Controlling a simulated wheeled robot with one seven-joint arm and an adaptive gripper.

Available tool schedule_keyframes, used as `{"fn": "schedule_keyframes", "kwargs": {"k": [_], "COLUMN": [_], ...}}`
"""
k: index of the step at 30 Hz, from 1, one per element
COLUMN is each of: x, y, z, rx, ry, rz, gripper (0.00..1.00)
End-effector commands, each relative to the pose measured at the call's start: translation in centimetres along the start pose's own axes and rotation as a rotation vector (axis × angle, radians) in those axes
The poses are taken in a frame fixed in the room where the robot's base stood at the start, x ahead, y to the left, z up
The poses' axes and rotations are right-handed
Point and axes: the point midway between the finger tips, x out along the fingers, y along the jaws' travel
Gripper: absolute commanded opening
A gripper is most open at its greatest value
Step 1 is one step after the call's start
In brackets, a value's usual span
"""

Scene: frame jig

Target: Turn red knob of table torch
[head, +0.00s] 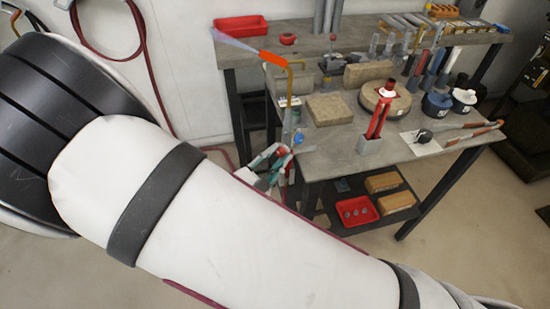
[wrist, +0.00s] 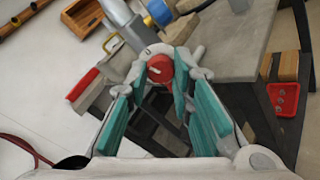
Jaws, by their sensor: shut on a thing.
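The table torch (head: 275,57) stands at the table's left front corner, with an orange nozzle, a brass bent tube and a pale flame pointing left. Its red knob (head: 283,151) sits low on the torch's base, just below a blue knob (head: 298,138). My gripper (head: 272,158) is at the red knob, partly hidden behind my arm. In the wrist view, the red knob (wrist: 160,69) lies between my teal-padded fingertips (wrist: 159,76), which are shut on it. The blue knob (wrist: 160,12) shows beyond it.
The grey worktable (head: 335,152) holds bricks, a round turntable, a red stand (head: 378,112) and tools. A raised back shelf holds a red tray (head: 240,26). Below are a red bin (head: 357,212) and bricks. The table edge and a dark leg are close to my gripper.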

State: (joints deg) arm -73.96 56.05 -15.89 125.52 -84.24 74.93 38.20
Motion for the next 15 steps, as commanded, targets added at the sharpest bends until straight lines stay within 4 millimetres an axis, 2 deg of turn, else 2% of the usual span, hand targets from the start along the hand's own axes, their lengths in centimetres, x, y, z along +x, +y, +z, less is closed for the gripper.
{"fn": "schedule_keyframes", "kwargs": {"k": [6,15], "x": [0.1,0.05], "y": [-0.06,-0.02], "z": [-0.15,-0.06], "rx": [0.179,0.347], "ry": [0.01,0.019], "rz": [0.0,0.0], "gripper": [0.0,0.0]}}
